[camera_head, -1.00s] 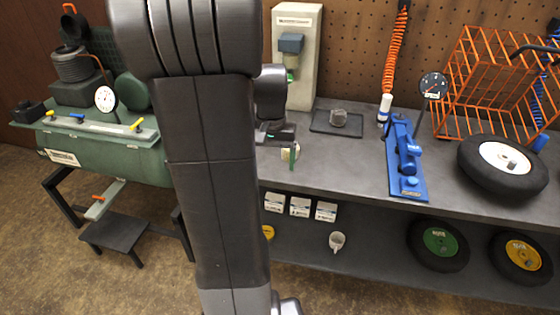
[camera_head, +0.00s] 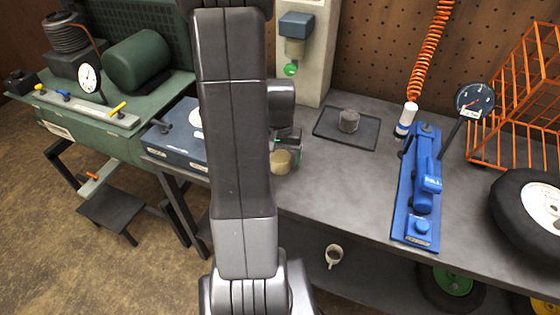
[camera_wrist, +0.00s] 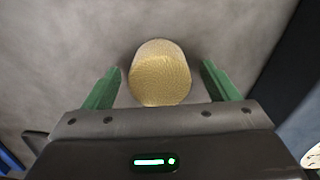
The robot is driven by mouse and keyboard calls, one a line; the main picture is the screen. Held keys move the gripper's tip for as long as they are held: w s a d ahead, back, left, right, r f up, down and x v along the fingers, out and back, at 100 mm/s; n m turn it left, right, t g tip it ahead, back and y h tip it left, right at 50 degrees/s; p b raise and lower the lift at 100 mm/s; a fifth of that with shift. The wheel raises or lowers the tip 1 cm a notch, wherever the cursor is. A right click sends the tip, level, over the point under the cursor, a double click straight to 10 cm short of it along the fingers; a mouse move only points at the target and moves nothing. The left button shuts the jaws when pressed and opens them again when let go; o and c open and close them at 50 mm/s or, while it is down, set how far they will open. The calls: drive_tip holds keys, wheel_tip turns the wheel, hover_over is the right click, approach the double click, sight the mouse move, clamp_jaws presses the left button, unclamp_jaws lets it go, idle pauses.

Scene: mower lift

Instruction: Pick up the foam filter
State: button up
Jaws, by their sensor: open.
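A tan, round, textured piece that looks like the foam filter (camera_wrist: 160,72) stands on the grey bench top between my gripper's fingers in the wrist view. In the head view the filter (camera_head: 280,162) shows just beside the arm, partly hidden by my gripper (camera_head: 291,150). My gripper also shows in the wrist view (camera_wrist: 162,68), with its two green fingers spread, one on each side of the filter. A gap shows between the filter and each finger.
A blue tool (camera_head: 417,195) with a gauge (camera_head: 474,100) is to the right, beside a wheel (camera_head: 530,208). A blue case (camera_head: 175,140) is at the left, partly behind my arm.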

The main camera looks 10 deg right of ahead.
drive_tip(key=shift+f, duration=0.2)
drive_tip(key=c, duration=1)
drive_tip(key=shift+c, duration=0.2)
